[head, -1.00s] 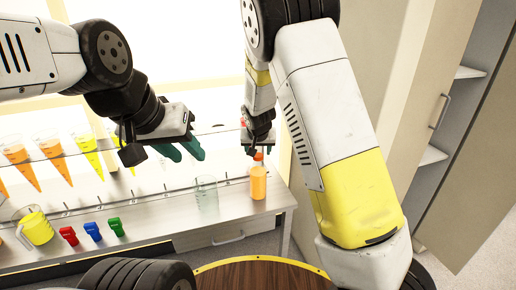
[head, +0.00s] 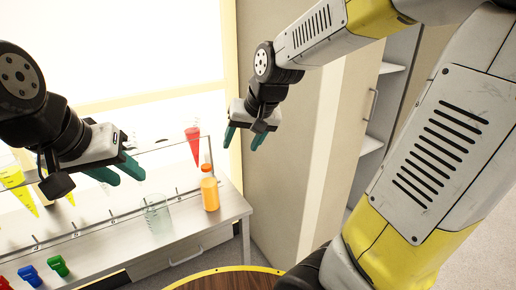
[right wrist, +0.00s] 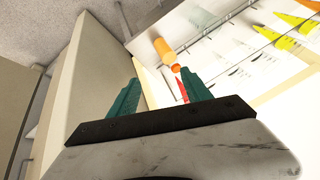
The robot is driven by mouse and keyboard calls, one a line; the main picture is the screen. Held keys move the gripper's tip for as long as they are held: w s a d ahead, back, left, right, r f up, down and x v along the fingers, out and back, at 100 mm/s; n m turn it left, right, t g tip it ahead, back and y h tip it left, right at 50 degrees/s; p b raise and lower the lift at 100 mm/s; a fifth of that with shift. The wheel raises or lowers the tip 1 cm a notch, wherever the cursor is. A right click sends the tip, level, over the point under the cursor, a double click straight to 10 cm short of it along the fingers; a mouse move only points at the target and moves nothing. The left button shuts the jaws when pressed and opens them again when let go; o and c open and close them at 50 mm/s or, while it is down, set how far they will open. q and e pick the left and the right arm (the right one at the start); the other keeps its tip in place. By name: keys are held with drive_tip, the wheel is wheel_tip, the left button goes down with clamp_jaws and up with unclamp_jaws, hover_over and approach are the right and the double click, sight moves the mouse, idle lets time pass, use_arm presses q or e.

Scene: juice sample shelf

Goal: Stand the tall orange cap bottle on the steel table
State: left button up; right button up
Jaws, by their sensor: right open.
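The tall orange bottle (head: 209,195) with the orange cap (head: 206,168) stands upright near the right end of the steel table (head: 225,208). Nothing holds it. My right gripper (head: 244,139) is open and empty, above and to the right of the bottle, apart from it. In the right wrist view the bottle (right wrist: 163,48) shows beyond the open fingers (right wrist: 162,78). My left gripper (head: 120,172) is over the table, left of the bottle, with its fingers apart and nothing visible between them.
A clear glass beaker (head: 157,214) stands just left of the bottle. A red cone (head: 193,146) and yellow cones (head: 18,186) hang in the rack behind. A cabinet (head: 345,140) stands at right.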

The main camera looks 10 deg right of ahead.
drive_tip(key=s+d+r, duration=0.2)
drive_tip(key=s, duration=0.5)
drive_tip(key=s+d+r+n, duration=0.1)
drive_tip(key=s+r, duration=0.1)
drive_tip(key=s, duration=0.5)
drive_tip(key=shift+d+t+h, duration=0.3)
drive_tip(key=shift+d+t, duration=0.1)
